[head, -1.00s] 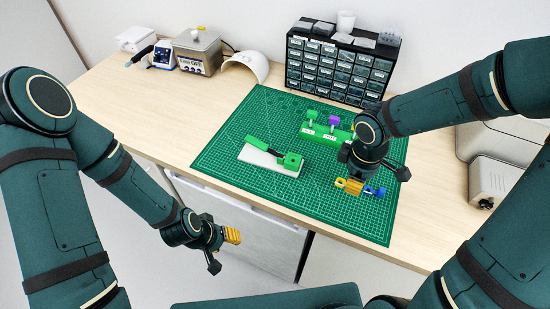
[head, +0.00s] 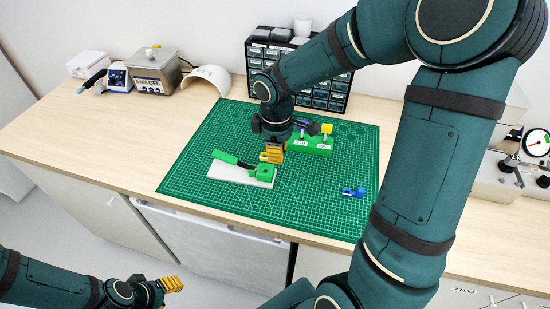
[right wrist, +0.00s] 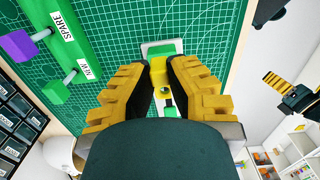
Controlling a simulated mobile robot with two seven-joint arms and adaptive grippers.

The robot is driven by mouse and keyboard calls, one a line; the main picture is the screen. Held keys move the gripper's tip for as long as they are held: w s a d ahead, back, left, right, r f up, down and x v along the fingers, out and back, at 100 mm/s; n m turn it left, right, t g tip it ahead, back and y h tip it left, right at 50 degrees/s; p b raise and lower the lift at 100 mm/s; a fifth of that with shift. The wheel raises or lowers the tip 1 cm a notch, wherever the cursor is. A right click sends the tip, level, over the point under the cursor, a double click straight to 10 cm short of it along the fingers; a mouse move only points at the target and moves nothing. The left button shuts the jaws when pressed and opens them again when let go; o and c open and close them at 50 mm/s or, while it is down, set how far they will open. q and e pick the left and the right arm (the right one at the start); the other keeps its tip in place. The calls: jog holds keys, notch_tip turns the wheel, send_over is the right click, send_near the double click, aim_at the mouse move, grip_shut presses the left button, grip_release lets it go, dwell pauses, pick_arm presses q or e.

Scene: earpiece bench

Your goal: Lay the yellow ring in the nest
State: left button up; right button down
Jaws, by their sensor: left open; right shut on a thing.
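My right gripper (head: 271,155) is shut on a small yellow piece, which I take to be the yellow ring (right wrist: 159,74); the right wrist view shows it between the yellow fingertips. In the head view the fingers mostly hide it. The gripper points down over the far side of a green block (head: 265,173), apparently the nest, on a pale grey plate (head: 228,174) with a green lever (head: 232,159). Whether the ring touches the block, I cannot tell. My left gripper (head: 171,284) is open and empty, off the bench at lower left.
A green stand (head: 312,146) with labels and coloured knobs, one yellow (head: 327,128), stands right behind the right gripper. A blue piece (head: 353,192) lies on the green mat (head: 310,205). A drawer cabinet (head: 326,90) stands behind. The mat's front is clear.

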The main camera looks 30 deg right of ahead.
dwell(0.4)
jog(key=shift+f, duration=0.1)
jog(key=shift+f+b, duration=1.6)
jog(key=shift+f, duration=0.55)
jog(key=shift+f+b, duration=0.3)
jog(key=shift+f, duration=0.15)
jog(key=c, duration=1)
grip_release()
jog(key=shift+c, duration=0.2)
jog(key=shift+r, duration=0.1)
